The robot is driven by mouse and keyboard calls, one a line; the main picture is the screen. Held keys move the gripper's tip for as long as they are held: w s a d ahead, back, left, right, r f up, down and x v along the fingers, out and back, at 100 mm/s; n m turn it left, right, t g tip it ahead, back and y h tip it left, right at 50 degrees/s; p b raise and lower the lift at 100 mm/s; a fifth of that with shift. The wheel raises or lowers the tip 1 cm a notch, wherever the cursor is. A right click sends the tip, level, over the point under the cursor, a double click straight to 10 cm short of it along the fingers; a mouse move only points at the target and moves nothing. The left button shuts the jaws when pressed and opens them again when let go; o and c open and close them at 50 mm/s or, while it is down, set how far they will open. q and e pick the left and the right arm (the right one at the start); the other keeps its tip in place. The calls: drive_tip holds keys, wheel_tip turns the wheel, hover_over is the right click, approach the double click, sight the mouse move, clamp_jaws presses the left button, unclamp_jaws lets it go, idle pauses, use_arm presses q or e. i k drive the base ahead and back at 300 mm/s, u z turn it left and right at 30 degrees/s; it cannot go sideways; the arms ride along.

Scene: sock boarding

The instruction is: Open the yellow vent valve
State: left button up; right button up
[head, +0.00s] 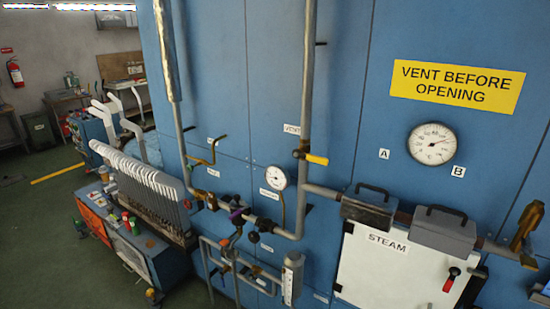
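The yellow vent valve lever (317,159) sits on the vertical grey pipe (307,75) in front of the blue machine wall. The lever points right, roughly crosswise to the pipe. Its brown valve body (299,153) is at the lever's left end. A small white label (292,129), which seems to read VENT, is just above and to the left. Neither of my grippers shows in the head view.
A yellow "VENT BEFORE OPENING" sign (457,86) and a large gauge (432,144) are on the wall. A white STEAM panel (390,270) is below. Pipework and a smaller gauge (276,178) are near the valve. White boarding forms (150,180) stand left.

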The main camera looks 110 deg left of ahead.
sight(297, 154)
drive_tip(key=u, duration=3.2)
drive_tip(key=k, duration=0.25)
drive_tip(key=u, duration=0.95)
drive_tip(key=i, duration=0.5)
